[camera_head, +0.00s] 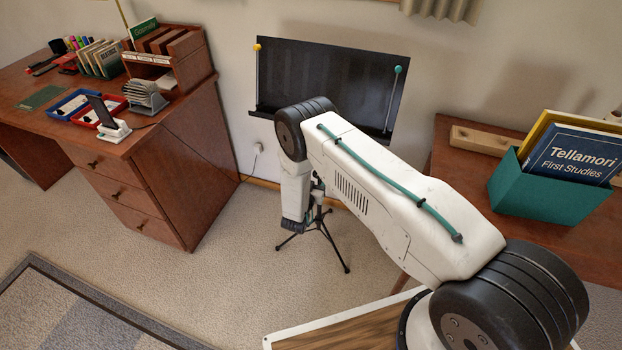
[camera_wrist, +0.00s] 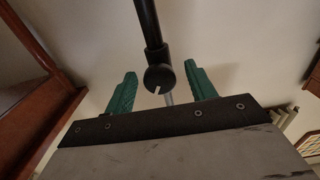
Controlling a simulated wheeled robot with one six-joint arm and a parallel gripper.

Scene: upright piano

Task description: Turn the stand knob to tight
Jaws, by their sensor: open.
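The black music stand shows in the head view as a wide dark desk (camera_head: 345,75) above a tripod base (camera_head: 318,240); my arm covers its middle. In the wrist view the stand's pole (camera_wrist: 148,22) comes down from the top to a round black knob (camera_wrist: 158,77). The knob has a short white mark that points down and slightly left. My gripper (camera_wrist: 160,69) is open, with one green finger on each side of the knob and a visible gap to both.
A desk (camera_head: 125,130) with trays and an organiser stands at the left. A wooden surface (camera_head: 450,185) at the right bears a teal book box (camera_head: 545,207). Thin rods with a yellow and a teal ball rise at the desk's sides. Carpet around the tripod is clear.

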